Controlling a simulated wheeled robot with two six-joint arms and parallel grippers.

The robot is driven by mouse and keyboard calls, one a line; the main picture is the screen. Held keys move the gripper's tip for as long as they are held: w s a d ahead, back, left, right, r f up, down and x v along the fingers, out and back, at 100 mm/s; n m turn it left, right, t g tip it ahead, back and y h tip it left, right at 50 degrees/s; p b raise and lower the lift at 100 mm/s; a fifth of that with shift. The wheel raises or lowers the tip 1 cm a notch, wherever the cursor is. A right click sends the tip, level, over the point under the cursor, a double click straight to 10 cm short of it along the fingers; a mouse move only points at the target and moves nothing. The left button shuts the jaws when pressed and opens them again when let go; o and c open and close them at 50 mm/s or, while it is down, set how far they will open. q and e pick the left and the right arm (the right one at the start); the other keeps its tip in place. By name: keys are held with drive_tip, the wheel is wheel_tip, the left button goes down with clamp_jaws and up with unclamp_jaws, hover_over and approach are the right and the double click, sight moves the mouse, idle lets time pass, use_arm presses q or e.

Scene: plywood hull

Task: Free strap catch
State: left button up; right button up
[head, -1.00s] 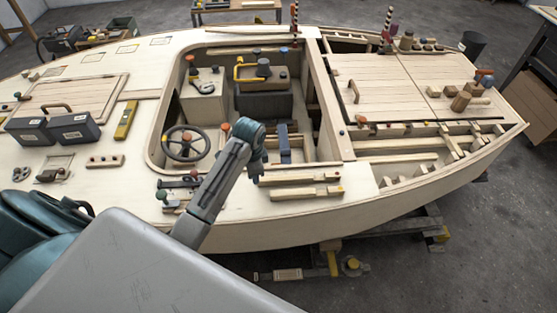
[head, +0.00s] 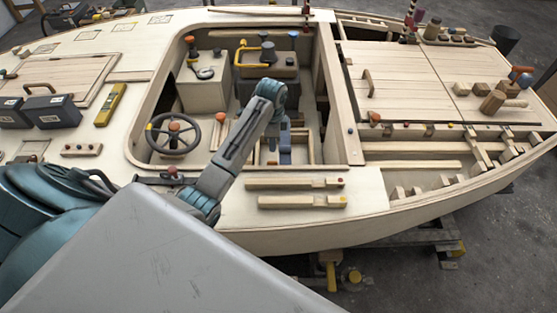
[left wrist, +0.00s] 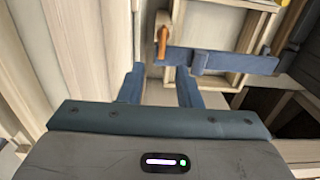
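A blue-grey strap (left wrist: 225,62) with a raised buckle-like block crosses the upper part of the left wrist view. An orange tab (left wrist: 163,40) stands at its left end. My right gripper is not in view.
The cockpit's wooden rim (head: 340,140) surrounds the arm's reach. A steering wheel (head: 173,134) stands to the left, and a box with a yellow handle (head: 262,62) behind. Two wooden bars (head: 300,192) lie on the near deck.

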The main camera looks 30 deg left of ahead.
sight(274, 162)
use_arm(q)
drive_tip(key=f, duration=0.7)
drive_tip(key=f+p, duration=0.1)
drive_tip(key=f, duration=0.3)
drive_tip(key=shift+w+f, duration=0.3)
clamp_jaws()
